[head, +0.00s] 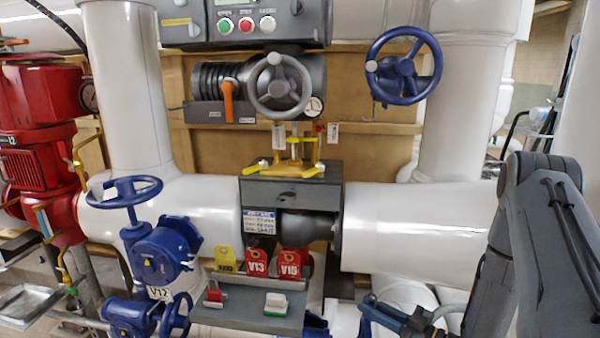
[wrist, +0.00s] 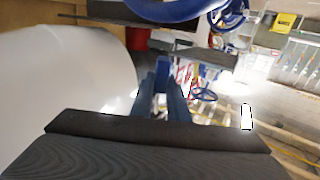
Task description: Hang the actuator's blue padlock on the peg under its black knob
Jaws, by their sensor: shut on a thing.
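My gripper (head: 376,305) is low at the right of the head view, below the big white pipe. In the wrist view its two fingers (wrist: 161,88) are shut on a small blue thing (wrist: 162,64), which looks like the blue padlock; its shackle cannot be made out. The actuator's grey control box (head: 262,42) is at the top, far above and left of my gripper. Its black knob (head: 296,7) is at the box's upper right, partly cut by the frame edge. I cannot make out the peg under it.
Blue handwheels (head: 403,66) stand right of the actuator and at left (head: 124,192). The white pipe (head: 420,225) lies between my gripper and the control box.

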